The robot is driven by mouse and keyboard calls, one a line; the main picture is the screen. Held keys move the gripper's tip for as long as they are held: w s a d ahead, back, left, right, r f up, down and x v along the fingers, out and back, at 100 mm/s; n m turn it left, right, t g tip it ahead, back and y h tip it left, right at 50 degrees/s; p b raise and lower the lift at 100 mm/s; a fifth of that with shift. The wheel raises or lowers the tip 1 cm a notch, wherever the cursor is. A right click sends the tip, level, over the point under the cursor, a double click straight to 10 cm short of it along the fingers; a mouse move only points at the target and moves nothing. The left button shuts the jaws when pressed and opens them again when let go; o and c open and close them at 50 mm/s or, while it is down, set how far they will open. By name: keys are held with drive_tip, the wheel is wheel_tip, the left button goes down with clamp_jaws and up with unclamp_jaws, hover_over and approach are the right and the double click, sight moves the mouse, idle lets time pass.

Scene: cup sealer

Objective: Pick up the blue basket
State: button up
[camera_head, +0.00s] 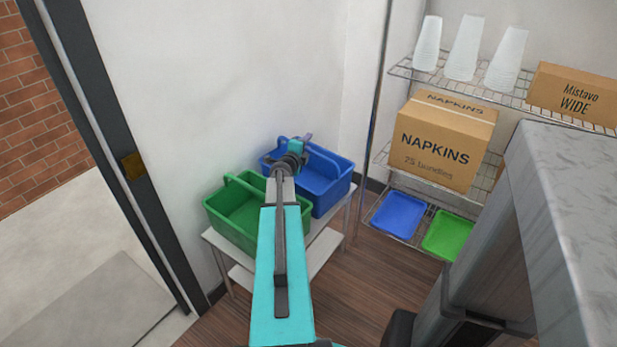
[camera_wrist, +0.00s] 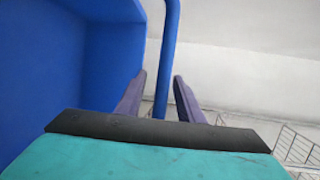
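The blue basket (camera_head: 328,183) stands on a small light table, to the right of a green basket. My gripper (camera_head: 302,142) is over the back left part of the blue basket, at its handle. In the wrist view, the basket's blue wall (camera_wrist: 60,75) fills the left side, and its handle bar (camera_wrist: 168,50) runs down between the two purple fingers of my gripper (camera_wrist: 159,78). The fingers stand apart, with a gap visible on both sides of the bar. My arm hides part of both baskets in the head view.
The green basket (camera_head: 239,212) is close beside the blue one on the table (camera_head: 325,250). A white wall stands right behind them. A wire shelf (camera_head: 402,70) at the right holds cups, a napkins box (camera_head: 441,142) and trays. A grey counter (camera_head: 585,190) is at the near right.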

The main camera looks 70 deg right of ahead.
idle(0.4)
clamp_jaws()
idle(1.3)
